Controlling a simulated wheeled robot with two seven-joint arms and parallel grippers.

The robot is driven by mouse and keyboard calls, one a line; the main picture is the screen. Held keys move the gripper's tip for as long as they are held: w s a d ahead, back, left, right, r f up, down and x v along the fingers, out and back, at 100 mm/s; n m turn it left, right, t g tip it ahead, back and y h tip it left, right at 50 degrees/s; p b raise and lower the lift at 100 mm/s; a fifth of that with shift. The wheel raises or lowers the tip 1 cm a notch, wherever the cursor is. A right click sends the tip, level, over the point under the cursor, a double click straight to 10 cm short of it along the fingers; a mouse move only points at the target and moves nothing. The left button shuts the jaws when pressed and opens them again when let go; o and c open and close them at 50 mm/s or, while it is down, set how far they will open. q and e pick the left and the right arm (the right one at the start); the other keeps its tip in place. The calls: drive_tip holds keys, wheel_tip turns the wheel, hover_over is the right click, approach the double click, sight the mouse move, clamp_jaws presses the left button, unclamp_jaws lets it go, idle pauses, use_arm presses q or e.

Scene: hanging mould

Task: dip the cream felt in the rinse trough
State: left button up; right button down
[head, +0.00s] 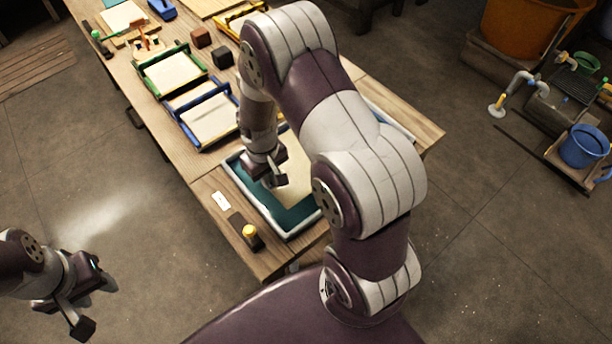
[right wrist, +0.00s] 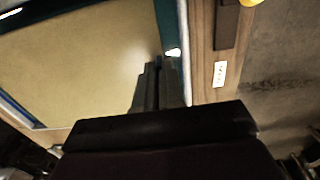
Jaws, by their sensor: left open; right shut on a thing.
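The cream felt (head: 293,168) is a flat sheet over the teal inside of the rinse trough (head: 287,234), a pale-rimmed tray at the table's near end. My right gripper (head: 270,180) is above the trough at the felt's edge, shut on the felt. In the right wrist view its fingers (right wrist: 158,68) meet the edge of the felt (right wrist: 75,60), with a teal strip between felt and trough rim (right wrist: 183,22). I cannot tell whether the felt touches the liquid. My arm hides much of the trough. My left gripper (head: 92,302) is open and empty, off the table at lower left.
A green-handled tray (head: 150,88) and a blue-handled tray (head: 185,132), both with pale sheets, stand farther up the table. Dark blocks (head: 222,57) sit beside them. A yellow-topped item (head: 250,236) and white label (head: 221,201) lie near the trough. Buckets (head: 583,147) stand right.

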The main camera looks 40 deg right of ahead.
idle(0.3)
wheel_tip(320, 180, up, 4)
drive_tip(key=p, duration=0.4)
drive_tip(key=shift+r, duration=0.15)
drive_tip(key=shift+f, duration=0.2)
